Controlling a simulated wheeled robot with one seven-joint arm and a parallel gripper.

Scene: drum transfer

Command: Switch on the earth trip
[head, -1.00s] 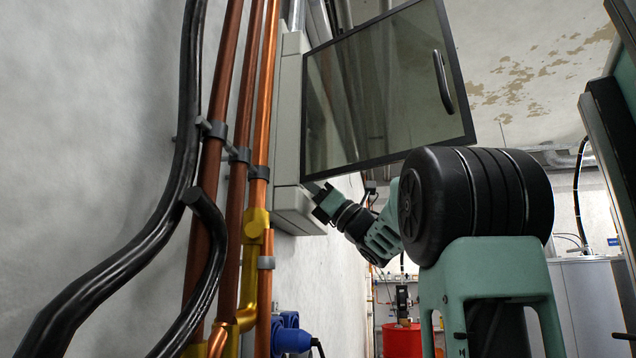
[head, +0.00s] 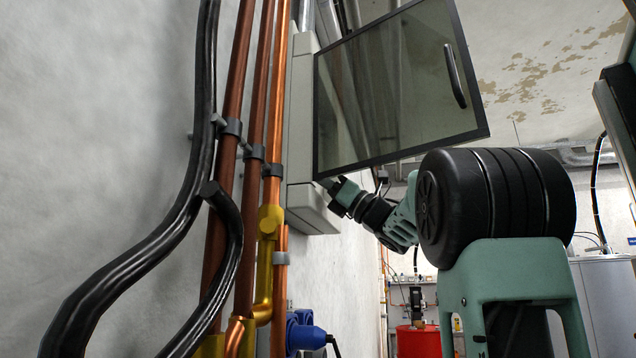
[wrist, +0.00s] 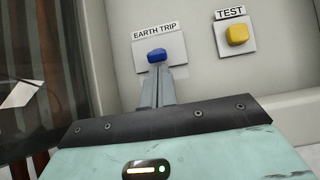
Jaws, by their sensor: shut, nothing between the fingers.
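The earth trip switch is a small blue knob (wrist: 157,56) on a pale plate under the label "EARTH TRIP" in the wrist view. My gripper (wrist: 158,73) is shut and empty, its fingertips just below the blue knob and partly overlapping its lower edge. I cannot tell whether they touch it, or which way the switch is set. In the head view my gripper (head: 327,183) reaches in at the lower part of the grey wall cabinet (head: 302,120), under its glass door (head: 395,85). The switch is hidden there.
A yellow knob (wrist: 236,35) labelled "TEST" sits right of the blue one. The glass door stands open above my arm. Copper pipes (head: 242,150) and black cables (head: 120,270) run along the wall at left. A red drum (head: 418,342) stands behind.

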